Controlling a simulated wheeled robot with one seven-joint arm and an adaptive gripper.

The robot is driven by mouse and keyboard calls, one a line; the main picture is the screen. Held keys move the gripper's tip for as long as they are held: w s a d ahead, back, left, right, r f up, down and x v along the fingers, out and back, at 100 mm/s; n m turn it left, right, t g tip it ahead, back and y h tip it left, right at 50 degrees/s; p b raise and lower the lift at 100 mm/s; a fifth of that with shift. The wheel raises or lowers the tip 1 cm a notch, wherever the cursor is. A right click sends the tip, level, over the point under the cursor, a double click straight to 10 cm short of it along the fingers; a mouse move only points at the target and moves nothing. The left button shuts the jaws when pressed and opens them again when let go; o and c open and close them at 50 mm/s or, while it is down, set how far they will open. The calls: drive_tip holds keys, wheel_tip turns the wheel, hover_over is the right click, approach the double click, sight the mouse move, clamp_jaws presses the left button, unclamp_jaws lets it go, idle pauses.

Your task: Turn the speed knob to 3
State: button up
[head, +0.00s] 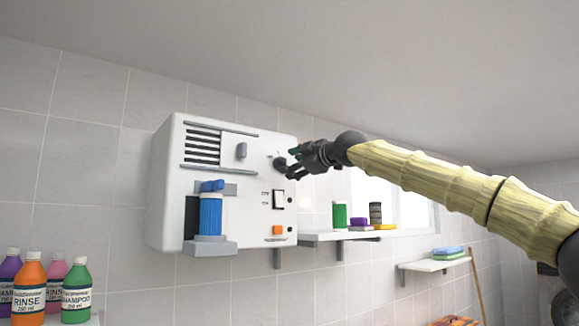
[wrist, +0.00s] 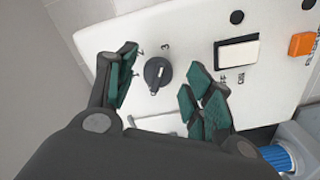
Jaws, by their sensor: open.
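The speed knob (wrist: 158,74) is dark and round on the white front of a wall unit (head: 255,160). Other numbers are hidden or too small to read. In the head view the knob (head: 279,163) is partly behind my fingers. My gripper (head: 289,164) is open in front of the unit's upper right. In the wrist view its green-padded fingers (wrist: 164,59) stand on either side of the knob, with gaps; contact is not visible.
A white rocker switch (head: 278,199) and an orange button (head: 278,230) sit below the knob. A blue cylinder (head: 210,215) is mounted lower left on the unit. A shelf (head: 320,237) with a green bottle (head: 339,215) is to the right. Bottles stand at lower left.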

drive_tip(key=v, duration=0.9)
drive_tip(key=shift+d+r, duration=0.1)
idle(0.3)
